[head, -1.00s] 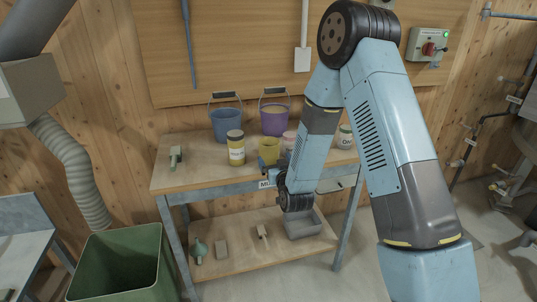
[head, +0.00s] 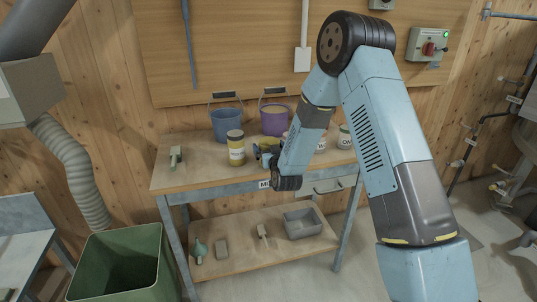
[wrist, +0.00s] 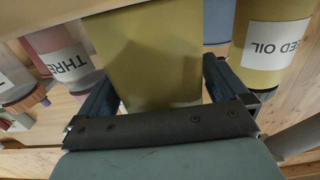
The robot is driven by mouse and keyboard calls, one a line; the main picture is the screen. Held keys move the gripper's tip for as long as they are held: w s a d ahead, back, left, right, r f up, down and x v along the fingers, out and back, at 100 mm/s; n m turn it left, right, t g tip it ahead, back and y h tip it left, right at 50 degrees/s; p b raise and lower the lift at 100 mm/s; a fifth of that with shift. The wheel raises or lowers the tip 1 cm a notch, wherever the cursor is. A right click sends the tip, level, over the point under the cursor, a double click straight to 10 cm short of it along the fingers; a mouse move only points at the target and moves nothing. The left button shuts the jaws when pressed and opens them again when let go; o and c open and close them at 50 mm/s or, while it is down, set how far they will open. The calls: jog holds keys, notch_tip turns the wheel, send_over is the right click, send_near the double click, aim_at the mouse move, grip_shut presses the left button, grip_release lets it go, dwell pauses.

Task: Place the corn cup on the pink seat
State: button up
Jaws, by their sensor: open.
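A plain yellow cup (wrist: 150,60), which I take to be the corn cup, stands between my fingers in the wrist view. In the head view it shows partly (head: 269,144) on the bench, behind my gripper (head: 262,159). My gripper also shows in the wrist view (wrist: 160,88), its fingers open, one on each side of the cup. Contact with the cup cannot be told, and its contents are not visible. I cannot make out a pink seat; a pink jar (wrist: 60,50) with a label starting "THR" stands beside the cup.
A yellow oil jar (head: 236,150) stands close left of the cup. Blue (head: 226,125) and purple (head: 274,122) buckets are behind. White jars (head: 345,138) stand to the right. A brush (head: 175,157) lies at left. The lower shelf holds a grey bin (head: 302,223).

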jog(key=c, duration=0.9)
jog(key=shift+r, duration=0.15)
